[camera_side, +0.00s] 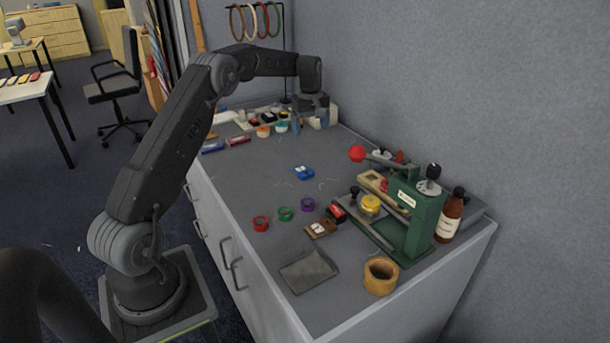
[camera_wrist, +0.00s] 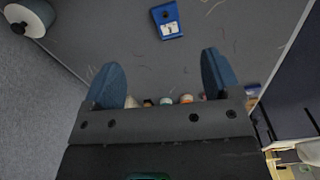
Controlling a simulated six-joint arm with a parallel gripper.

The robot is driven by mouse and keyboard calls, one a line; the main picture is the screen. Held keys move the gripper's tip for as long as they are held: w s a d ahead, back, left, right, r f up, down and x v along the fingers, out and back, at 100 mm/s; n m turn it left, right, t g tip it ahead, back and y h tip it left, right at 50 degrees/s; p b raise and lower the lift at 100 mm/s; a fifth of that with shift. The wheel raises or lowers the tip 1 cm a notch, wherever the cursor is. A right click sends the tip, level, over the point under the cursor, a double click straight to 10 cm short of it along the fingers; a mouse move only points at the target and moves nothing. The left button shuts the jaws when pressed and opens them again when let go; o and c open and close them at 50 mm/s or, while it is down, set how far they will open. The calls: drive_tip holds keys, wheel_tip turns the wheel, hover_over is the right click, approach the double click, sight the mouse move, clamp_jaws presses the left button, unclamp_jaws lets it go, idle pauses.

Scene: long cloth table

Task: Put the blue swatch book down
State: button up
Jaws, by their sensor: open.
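The blue swatch book (camera_side: 304,173) lies flat on the grey tabletop near its middle, with nothing on it. In the wrist view the blue swatch book (camera_wrist: 163,14), with a white label, is at the top edge, beyond my fingertips and apart from them. My gripper (camera_side: 310,124) is over the far end of the table, near the wall, behind the book. In the wrist view my gripper (camera_wrist: 163,72) has its two blue fingers wide apart with nothing between them.
A green press (camera_side: 412,215) with a red-knobbed lever stands at the right, near a brown bottle (camera_side: 451,216) and a wooden cup (camera_side: 381,277). Red (camera_side: 261,223), green and purple rings lie in front of the book. Small jars (camera_side: 263,131) stand at the back. Bare tabletop surrounds the book.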

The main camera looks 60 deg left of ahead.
drive_tip(key=n, duration=0.1)
hover_over(305, 172)
wheel_tip(305, 172, down, 4)
wheel_tip(305, 172, down, 8)
drive_tip(key=shift+s+f, duration=0.1)
drive_tip(key=shift+s, duration=0.05)
drive_tip(key=shift+a+f, duration=0.1)
drive_tip(key=shift+f, duration=2.7)
drive_tip(key=shift+c, duration=0.4)
drive_tip(key=c, duration=1)
drive_tip(key=shift+r, duration=0.15)
